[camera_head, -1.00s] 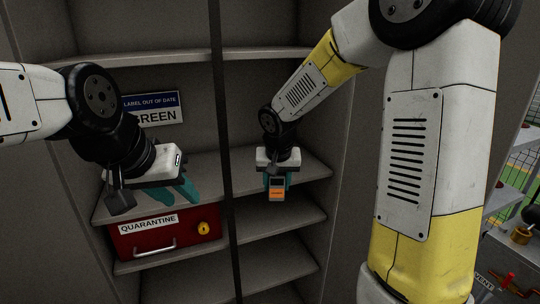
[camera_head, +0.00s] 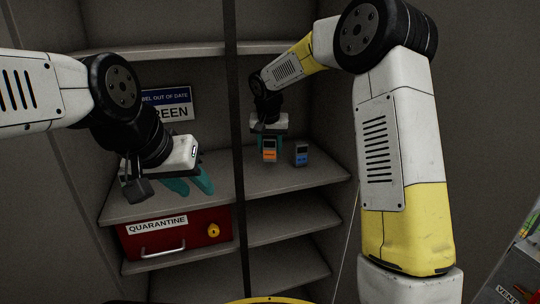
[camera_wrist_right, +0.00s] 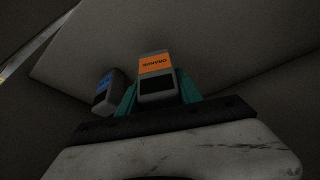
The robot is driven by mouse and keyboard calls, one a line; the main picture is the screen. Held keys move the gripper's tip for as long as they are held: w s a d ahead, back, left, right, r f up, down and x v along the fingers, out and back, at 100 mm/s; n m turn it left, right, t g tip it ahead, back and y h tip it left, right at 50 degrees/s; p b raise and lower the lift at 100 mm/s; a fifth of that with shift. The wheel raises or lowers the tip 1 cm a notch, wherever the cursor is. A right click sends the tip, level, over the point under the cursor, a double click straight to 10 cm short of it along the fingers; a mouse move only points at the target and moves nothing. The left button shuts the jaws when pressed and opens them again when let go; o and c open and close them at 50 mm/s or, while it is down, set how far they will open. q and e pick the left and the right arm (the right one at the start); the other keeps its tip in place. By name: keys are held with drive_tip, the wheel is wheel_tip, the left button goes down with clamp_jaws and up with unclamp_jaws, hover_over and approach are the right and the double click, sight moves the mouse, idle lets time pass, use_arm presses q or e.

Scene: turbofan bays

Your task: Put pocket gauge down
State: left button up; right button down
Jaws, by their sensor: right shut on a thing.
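The pocket gauge with an orange label (camera_head: 269,150) is held in my right gripper (camera_head: 268,148), over the shelf in the right-hand bay. In the right wrist view the orange-labelled gauge (camera_wrist_right: 155,72) sits between the teal fingers of my right gripper (camera_wrist_right: 158,95). I cannot tell whether it touches the shelf. A similar gauge with a blue label (camera_head: 301,154) stands on the same shelf just to its right; it also shows in the right wrist view (camera_wrist_right: 106,92). My left gripper (camera_head: 190,184) has its teal fingers apart and empty, over the left-hand shelf.
A red quarantine box (camera_head: 174,238) with a handle and yellow lock sits below the left shelf. A dark upright post (camera_head: 236,120) divides the bays. A label sign (camera_head: 172,104) stands at the back left. The right shelf (camera_head: 300,178) is clear in front of the gauges.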

sight(270, 156)
drive_tip(key=shift+w+f, duration=0.15)
drive_tip(key=shift+f, duration=1.6)
drive_tip(key=c, duration=0.8)
unclamp_jaws()
drive_tip(key=shift+f, duration=0.15)
